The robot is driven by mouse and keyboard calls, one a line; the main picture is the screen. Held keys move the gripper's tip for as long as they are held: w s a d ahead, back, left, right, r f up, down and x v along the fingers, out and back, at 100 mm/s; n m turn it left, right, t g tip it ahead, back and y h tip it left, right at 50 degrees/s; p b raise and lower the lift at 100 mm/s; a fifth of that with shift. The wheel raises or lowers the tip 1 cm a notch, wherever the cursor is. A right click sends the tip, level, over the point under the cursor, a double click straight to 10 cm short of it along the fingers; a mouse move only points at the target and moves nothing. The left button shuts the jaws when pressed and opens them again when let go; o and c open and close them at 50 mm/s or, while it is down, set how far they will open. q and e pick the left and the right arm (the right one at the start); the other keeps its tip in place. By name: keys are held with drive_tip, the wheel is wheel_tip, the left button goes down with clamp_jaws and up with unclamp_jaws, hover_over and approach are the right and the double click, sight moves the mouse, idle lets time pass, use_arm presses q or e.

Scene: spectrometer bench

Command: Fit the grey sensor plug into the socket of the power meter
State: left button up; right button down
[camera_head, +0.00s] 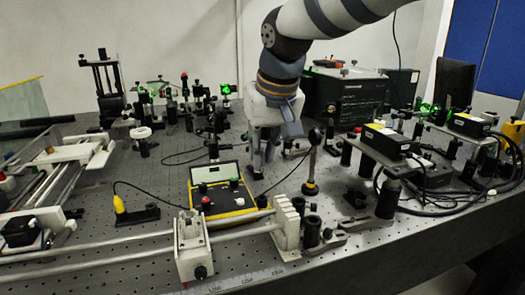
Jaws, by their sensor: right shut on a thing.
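The power meter (236,199), a yellow and black box with a pale display and several knobs, sits on the bench near the middle. My right gripper (259,168) comes down from the top, just behind and to the right of the meter. Its fingers point down and are shut on a small dark grey thing, which I take to be the grey sensor plug; the fingers mostly hide it. The gripper is apart from the meter. The meter's socket is too small to make out. My left gripper is not in view.
A post with a round head (311,165) stands close right of my gripper. A white rail carriage (192,250) and a ribbed block (288,225) stand in front of the meter. A yellow-tipped probe (119,204) lies left, with a thin black cable. Optics crowd the back.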

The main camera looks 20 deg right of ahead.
hover_over(264, 200)
drive_tip(key=shift+w+f, duration=0.1)
drive_tip(key=shift+f, duration=2.25)
drive_tip(key=shift+f, duration=0.2)
drive_tip(key=shift+f, duration=1.1)
drive_tip(key=shift+f, duration=0.35)
drive_tip(key=c, duration=1.5)
unclamp_jaws()
drive_tip(key=shift+c, duration=0.2)
drive_tip(key=shift+r, duration=0.1)
